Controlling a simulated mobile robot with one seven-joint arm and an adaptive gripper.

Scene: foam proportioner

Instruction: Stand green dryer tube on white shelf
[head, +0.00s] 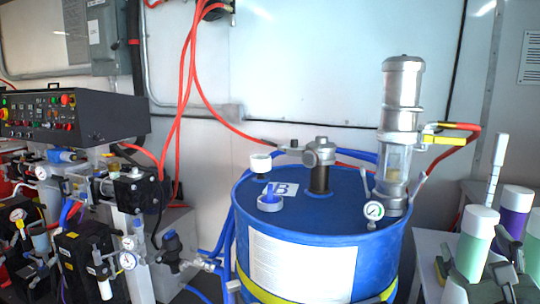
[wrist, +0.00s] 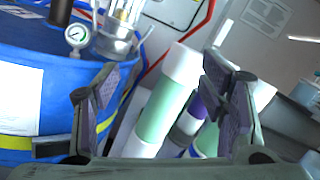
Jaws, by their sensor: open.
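A green dryer tube (head: 476,245) with white ends stands at the lower right of the head view. It also shows in the wrist view (wrist: 164,112), where it looks tilted between my fingers. My gripper (head: 474,266) is open, with one finger on each side of this tube in the picture. In the wrist view my gripper (wrist: 158,90) shows a gap between each finger and the tube; I cannot tell how far beyond the fingertips the tube is. A white surface (head: 431,242), perhaps the white shelf, lies beside the blue drum. The tube's foot is partly hidden by my gripper.
A purple tube (head: 513,213) and another green tube (head: 534,245) stand close by on the right. The blue drum (head: 300,225) with a gauge (head: 374,210) and metal pump is on the left. A black control panel (head: 75,115) and valves are farther left.

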